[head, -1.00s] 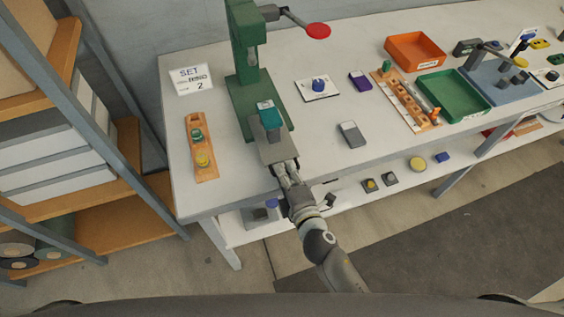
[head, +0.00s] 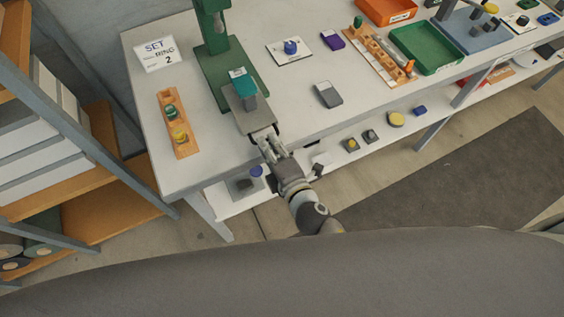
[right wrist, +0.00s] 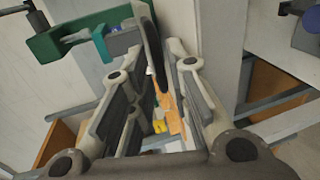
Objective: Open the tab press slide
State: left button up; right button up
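The green tab press (head: 212,50) stands on the table at the back left. Its grey slide (head: 257,120) sticks out of the front of the press towards the table's front edge. A grey block with a teal top (head: 241,82) sits on the slide. My right gripper (head: 265,139) is at the slide's front end. In the right wrist view its fingers (right wrist: 153,75) stand apart, with a dark upright bar (right wrist: 153,45) at the slide's end between them. I see gaps beside this bar; firm contact does not show. My left gripper is not in view.
An orange rack (head: 178,142) with green and yellow pieces lies left of the press. A grey block (head: 328,94) lies to the right on clear table. A shelf unit (head: 70,120) stands at the left.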

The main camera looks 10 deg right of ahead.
jog(key=v, duration=0.9)
jog(key=shift+s, duration=0.25)
jog(key=shift+d, duration=0.1)
jog(key=s+d+f+m+g+h, duration=0.1)
jog(key=s+d+f+m+g, duration=0.15)
jog(key=f, duration=0.65)
jog(key=s+d+f+m+g+h, duration=0.1)
jog(key=s+f+m+g, duration=0.15)
jog(key=f, duration=0.65)
jog(key=s+d+f+m+g, duration=0.1)
jog(key=s+d+f+m, duration=0.15)
jog(key=f, duration=0.65)
jog(key=s+d+f+m+g+h, duration=0.1)
jog(key=s+d+f+m+g, duration=0.2)
jog(key=s+d+f+m, duration=0.3)
jog(key=s+d+f+m+g+h, duration=0.1)
jog(key=s+d+f+m+g, duration=0.3)
jog(key=s+f, duration=0.7)
jog(key=s+d+m, duration=0.1)
jog(key=s+d, duration=0.1)
jog(key=s, duration=0.1)
jog(key=shift+s+f+m+g+h, duration=0.25)
jog(key=shift+f+m+g+h, duration=0.05)
jog(key=shift+f+m+h, duration=0.1)
